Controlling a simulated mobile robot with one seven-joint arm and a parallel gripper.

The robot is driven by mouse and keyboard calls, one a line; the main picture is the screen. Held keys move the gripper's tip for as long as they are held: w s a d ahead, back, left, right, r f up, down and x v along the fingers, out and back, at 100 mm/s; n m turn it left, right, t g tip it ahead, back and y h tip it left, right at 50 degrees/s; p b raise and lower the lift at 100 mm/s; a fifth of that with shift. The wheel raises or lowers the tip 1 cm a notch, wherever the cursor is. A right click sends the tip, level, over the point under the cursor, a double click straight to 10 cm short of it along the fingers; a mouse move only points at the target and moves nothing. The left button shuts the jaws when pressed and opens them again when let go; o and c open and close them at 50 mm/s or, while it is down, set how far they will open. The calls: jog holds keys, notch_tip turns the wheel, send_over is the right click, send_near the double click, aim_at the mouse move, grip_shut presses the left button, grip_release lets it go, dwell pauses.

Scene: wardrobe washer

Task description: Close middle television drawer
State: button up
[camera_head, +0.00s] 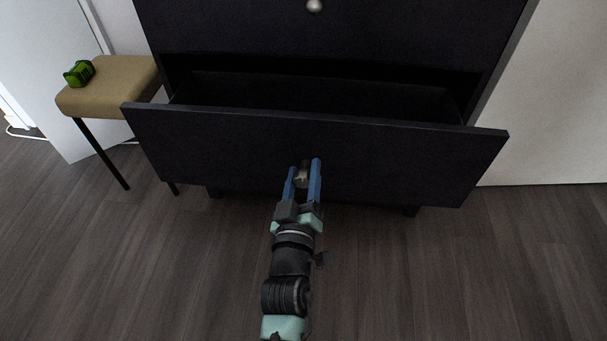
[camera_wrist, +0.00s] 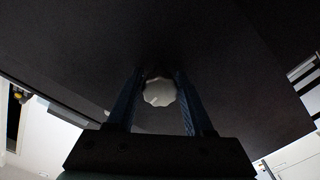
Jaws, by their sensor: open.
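A black drawer (camera_head: 400,160) is pulled open from a black cabinet in the head view, and its inside looks empty. Its front carries a round knob (camera_head: 302,178), which also shows pale in the wrist view (camera_wrist: 159,92). My gripper (camera_head: 305,168) is at the drawer front with its two blue fingers open, one on each side of the knob. I cannot tell whether the fingers touch the knob or the panel. Another drawer front (camera_head: 400,35) above, with a silver knob (camera_head: 314,5), is shut.
A tan-topped stool (camera_head: 115,85) with a green object (camera_head: 79,73) on it stands left of the cabinet. A pale wall or panel (camera_head: 560,100) is at the right. The wooden floor (camera_head: 450,280) in front is clear.

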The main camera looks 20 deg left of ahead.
grip_shut()
dwell(1.3)
